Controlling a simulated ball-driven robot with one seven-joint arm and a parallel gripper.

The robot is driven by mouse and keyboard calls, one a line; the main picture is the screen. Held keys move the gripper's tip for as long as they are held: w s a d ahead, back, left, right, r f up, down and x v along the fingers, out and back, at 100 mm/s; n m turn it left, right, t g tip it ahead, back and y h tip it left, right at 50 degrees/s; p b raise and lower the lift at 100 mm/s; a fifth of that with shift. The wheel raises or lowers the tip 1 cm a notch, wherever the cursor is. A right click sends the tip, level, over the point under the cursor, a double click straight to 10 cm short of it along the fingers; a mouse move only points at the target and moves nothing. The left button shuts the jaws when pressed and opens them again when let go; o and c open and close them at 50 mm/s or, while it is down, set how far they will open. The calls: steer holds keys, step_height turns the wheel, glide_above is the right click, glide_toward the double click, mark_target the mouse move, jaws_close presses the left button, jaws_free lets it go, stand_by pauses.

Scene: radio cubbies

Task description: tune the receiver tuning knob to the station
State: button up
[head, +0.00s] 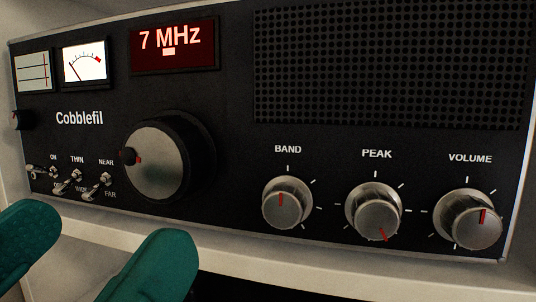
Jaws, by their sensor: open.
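The receiver (235,130) is a black panel marked "Cobblefil". Its tuning knob (160,168) is the large silver dial left of centre, with a small dark finger grip and a red mark on its left side. The display (172,45) reads "7 MHz" in red, with a small pale block under it. The needle meter (84,61) shows its needle leaning left. A lined dial window (33,71) has a red line near its right side. My gripper (105,252) shows two teal fingers, spread apart and empty, at the lower left, in front of and below the tuning knob.
Toggle switches (73,182) sit left of the tuning knob, near the fingers. The band knob (287,203), peak knob (374,211) and volume knob (471,219) line the lower right. A speaker grille (393,65) fills the upper right. A pale ledge (330,265) runs below the panel.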

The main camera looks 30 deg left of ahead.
mark_target(150, 175)
steer(key=shift+p+x, duration=0.7)
steer(key=shift+x, duration=2)
steer(key=shift+s, duration=0.1)
steer(key=shift+c, duration=0.3)
steer(key=c, duration=1)
steer(key=shift+o, duration=0.2)
steer(key=shift+f+m+b, duration=0.25)
steer(key=shift+m+b, duration=0.35)
steer(key=shift+b, duration=0.5)
steer(key=shift+a+m+h+b, duration=0.15)
steer(key=shift+m+h+b, duration=0.5)
steer(key=shift+b, duration=0.55)
steer(key=shift+m+h+b, duration=0.25)
steer(key=shift+m+b, duration=0.5)
steer(key=shift+b, duration=0.1)
steer(key=shift+r+m+b, duration=0.25)
steer(key=shift+m+b, duration=0.05)
steer(key=shift+m, duration=0.2)
